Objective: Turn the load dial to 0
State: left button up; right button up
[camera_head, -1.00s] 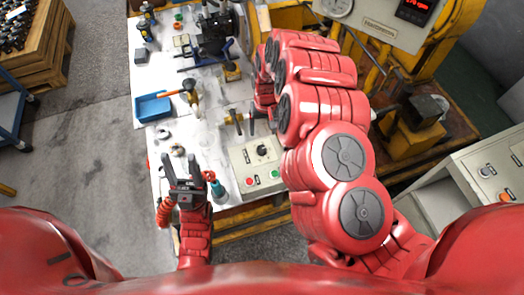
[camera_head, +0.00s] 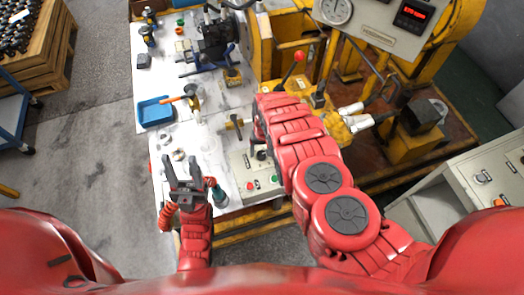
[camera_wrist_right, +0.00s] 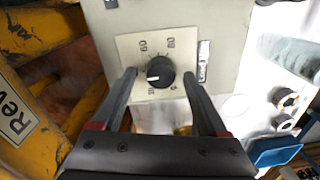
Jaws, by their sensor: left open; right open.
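The load dial is a round black knob (camera_wrist_right: 160,72) with a white pointer mark, on a pale scale plate (camera_wrist_right: 132,48) on the control box (camera_head: 246,184). In the right wrist view the pointer aims left and slightly down; 60 and 80 read above it, other figures are unclear. My right gripper (camera_wrist_right: 159,76) is open, one finger on each side of the knob with gaps; its depth is unclear. My left gripper (camera_head: 184,172) is open and empty above the table's near end.
The box also carries a red button (camera_head: 250,186) and a green button (camera_head: 273,178). A blue tray (camera_head: 155,111) is on the white table. Yellow machinery (camera_head: 405,148) stands right.

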jog(key=shift+f, duration=0.3)
jog(key=shift+c, duration=0.2)
grip_shut()
